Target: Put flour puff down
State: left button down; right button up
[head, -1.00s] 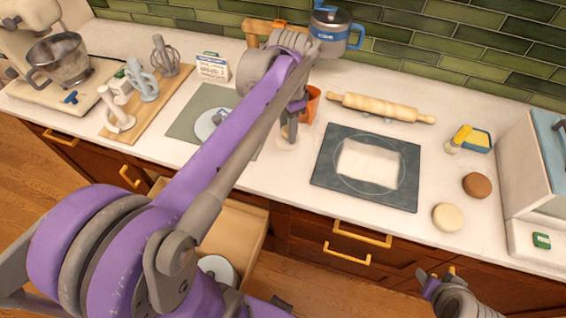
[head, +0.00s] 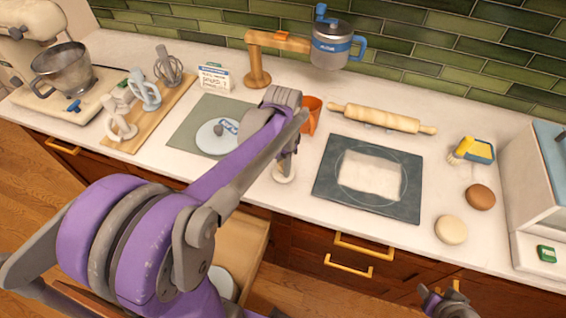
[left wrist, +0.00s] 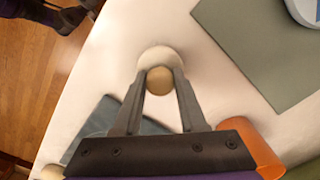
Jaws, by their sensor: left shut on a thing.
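The flour puff is a round white pad with a beige knob, seen below my left gripper in the head view (head: 283,175) and in the left wrist view (left wrist: 160,57). My left gripper (head: 286,163) is shut on its knob, with one finger on each side in the left wrist view (left wrist: 158,88). The pad is at or just above the white counter (head: 265,195), near the front edge. I cannot tell whether it touches. My right gripper (head: 440,291) shows at the lower right, off the counter, with its fingers apart and empty.
A dark mat (head: 325,188) with a white dough sheet (head: 370,175) lies to the right. An orange cup (head: 311,113) stands behind the puff. A grey-green mat (head: 183,135) with a round pale scale (head: 210,140) is to the left. An open drawer (head: 240,248) juts out below.

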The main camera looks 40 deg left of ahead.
pick_arm(q)
jog(key=shift+f, duration=0.15)
jog(key=shift+c, duration=2.3)
grip_release()
jog(key=shift+r, duration=0.4)
notch_tip(320, 180, up, 11)
jog(key=s+d+f+n+t, duration=0.5)
jog(key=s+d+f+t, duration=0.1)
jog(key=s+d+f, duration=0.3)
jog(key=shift+s+d+f+n+p, duration=0.4)
jog(key=shift+s+d, duration=0.2)
jog(key=shift+d, duration=0.3)
